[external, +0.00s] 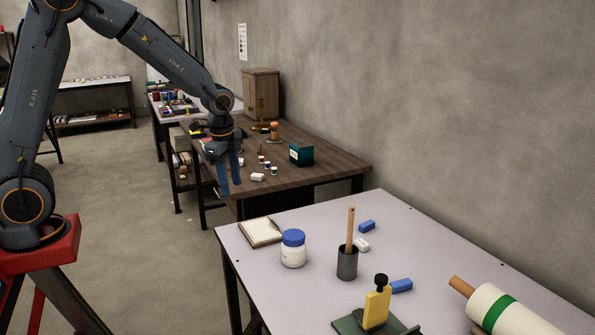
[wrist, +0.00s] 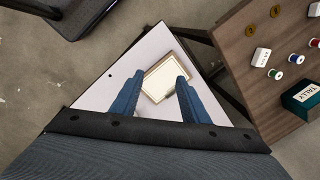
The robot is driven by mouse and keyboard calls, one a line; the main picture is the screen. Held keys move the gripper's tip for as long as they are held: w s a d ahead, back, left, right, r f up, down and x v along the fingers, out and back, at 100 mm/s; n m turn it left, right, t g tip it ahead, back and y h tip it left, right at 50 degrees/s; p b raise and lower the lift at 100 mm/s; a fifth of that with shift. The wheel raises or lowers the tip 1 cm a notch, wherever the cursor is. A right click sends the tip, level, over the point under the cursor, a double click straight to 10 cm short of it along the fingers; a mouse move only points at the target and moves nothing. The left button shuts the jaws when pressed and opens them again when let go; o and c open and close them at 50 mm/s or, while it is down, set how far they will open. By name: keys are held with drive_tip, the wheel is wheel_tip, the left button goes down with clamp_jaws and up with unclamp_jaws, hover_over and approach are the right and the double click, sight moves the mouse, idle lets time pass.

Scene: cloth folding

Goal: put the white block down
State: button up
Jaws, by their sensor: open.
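A small white block (external: 257,177) lies on the brown wooden table near its front edge, to the right of my gripper in the external view. It also appears in the wrist view, where the white block (wrist: 261,57) is at the upper right. Another small white piece (external: 361,244) lies on the near pale table; I cannot tell which one the task names. My gripper (external: 230,190) points down in front of the brown table's edge. In the wrist view its blue fingers (wrist: 158,80) are apart, with nothing held between them.
Thread spools and a teal box (external: 301,154) stand on the brown table (external: 325,170).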

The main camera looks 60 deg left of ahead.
drive_tip(key=s+d+f+n, duration=0.2)
drive_tip(key=s+d+n, duration=0.2)
drive_tip(key=s, duration=0.6)
drive_tip(key=s+d+f+n+g+h, duration=0.1)
drive_tip(key=s+d+n, duration=0.3)
drive_tip(key=s+d, duration=0.5)
drive_tip(key=shift+s+f+n, duration=0.4)
drive_tip(key=shift+f, duration=0.25)
drive_tip(key=shift+a+r+n+p, duration=0.3)
drive_tip(key=shift+a+r+p, duration=0.1)
drive_tip(key=shift+a+p, duration=0.3)
drive_tip(key=shift+c, duration=0.3)
